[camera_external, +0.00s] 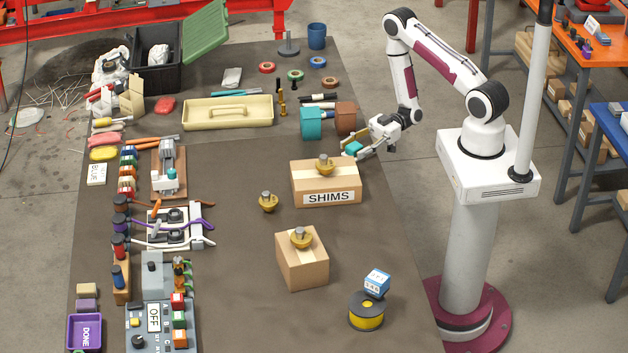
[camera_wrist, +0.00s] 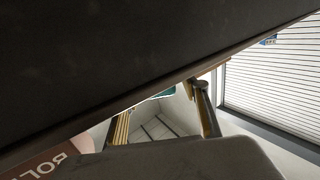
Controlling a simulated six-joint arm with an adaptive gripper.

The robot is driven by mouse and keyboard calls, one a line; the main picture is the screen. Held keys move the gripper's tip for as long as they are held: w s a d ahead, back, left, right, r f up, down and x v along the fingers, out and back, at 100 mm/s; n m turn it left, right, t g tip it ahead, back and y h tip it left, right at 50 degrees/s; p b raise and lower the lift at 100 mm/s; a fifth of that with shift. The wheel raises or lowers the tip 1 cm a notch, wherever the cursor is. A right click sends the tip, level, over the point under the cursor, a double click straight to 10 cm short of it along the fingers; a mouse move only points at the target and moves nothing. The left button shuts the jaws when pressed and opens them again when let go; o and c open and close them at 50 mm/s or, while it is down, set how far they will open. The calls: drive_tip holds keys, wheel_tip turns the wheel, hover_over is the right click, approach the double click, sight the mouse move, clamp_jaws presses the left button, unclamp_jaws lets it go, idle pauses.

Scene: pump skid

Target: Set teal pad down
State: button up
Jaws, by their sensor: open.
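A small teal pad (camera_external: 353,148) shows at the fingertips of my gripper (camera_external: 362,150), at the right edge of the dark mat behind the SHIMS box. My gripper is tilted and points left. Its jaws are open, with the teal pad at or between them; I cannot tell whether it touches a finger or what it rests on. In the wrist view, my gripper (camera_wrist: 163,112) has its fingers apart, and only a sliver of teal (camera_wrist: 166,93) shows between them. A large dark surface hides the rest of it.
The SHIMS box (camera_external: 326,183) with a brass knob on top stands just in front of my gripper. A teal roll (camera_external: 311,123) and a brown roll (camera_external: 346,117) stand close behind to the left. The mat (camera_external: 230,270) is clear at centre left.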

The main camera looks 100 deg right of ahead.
sight(359, 143)
drive_tip(key=shift+r+v, duration=0.15)
drive_tip(key=shift+v, duration=1.6)
drive_tip(key=shift+r+v, duration=0.1)
drive_tip(key=shift+v, duration=1.6)
drive_tip(key=shift+o, duration=0.3)
drive_tip(key=shift+o, duration=1)
